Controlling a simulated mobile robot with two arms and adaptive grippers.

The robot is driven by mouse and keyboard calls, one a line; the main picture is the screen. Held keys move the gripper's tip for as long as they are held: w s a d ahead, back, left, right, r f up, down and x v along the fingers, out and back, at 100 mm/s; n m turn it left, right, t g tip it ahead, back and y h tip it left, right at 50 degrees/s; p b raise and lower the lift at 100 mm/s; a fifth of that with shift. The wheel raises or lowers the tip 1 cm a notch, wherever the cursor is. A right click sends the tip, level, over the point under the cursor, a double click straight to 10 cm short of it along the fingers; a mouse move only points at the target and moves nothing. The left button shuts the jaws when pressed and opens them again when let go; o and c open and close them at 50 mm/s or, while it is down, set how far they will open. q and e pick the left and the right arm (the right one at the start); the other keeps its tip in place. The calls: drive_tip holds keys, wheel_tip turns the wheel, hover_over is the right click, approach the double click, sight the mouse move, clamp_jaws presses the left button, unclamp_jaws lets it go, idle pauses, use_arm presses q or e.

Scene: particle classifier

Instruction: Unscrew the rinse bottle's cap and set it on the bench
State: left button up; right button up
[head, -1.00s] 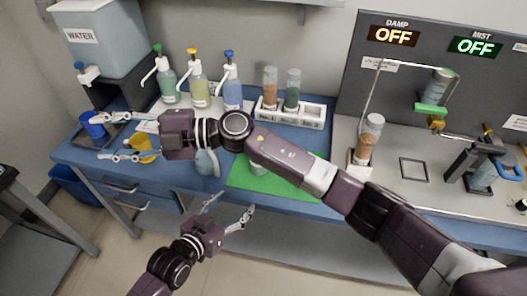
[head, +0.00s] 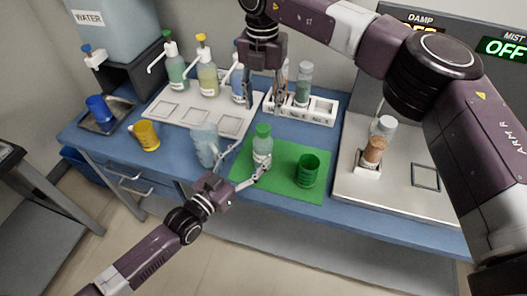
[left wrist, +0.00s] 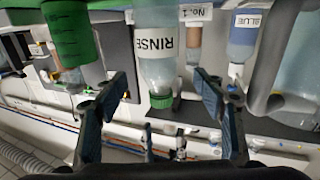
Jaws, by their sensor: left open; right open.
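The rinse bottle (head: 261,148), pale and clear, stands upright on the green mat (head: 300,193) with its green cap (head: 263,130) on. In the left wrist view the picture is inverted: the bottle (left wrist: 160,62) and its cap (left wrist: 161,101) appear between my left fingers. My left gripper (head: 250,162) is open at the bottle's near left side, one finger in front of it; contact cannot be told. My right gripper (head: 265,98) is open and empty, pointing down, seen above and behind the cap in the head view.
A green cup (head: 307,171) stands on the mat right of the bottle. A clear pitcher (head: 204,145) and yellow cup (head: 146,136) are left. Pump bottles (head: 207,78) and a white vial rack (head: 318,114) stand behind. Blue bench shows between pitcher and yellow cup.

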sight(263, 142)
use_arm(q)
drive_tip(key=x, duration=0.6)
drive_tip(key=shift+w+d, duration=0.1)
drive_tip(key=shift+d, duration=0.05)
clamp_jaws()
idle(0.4)
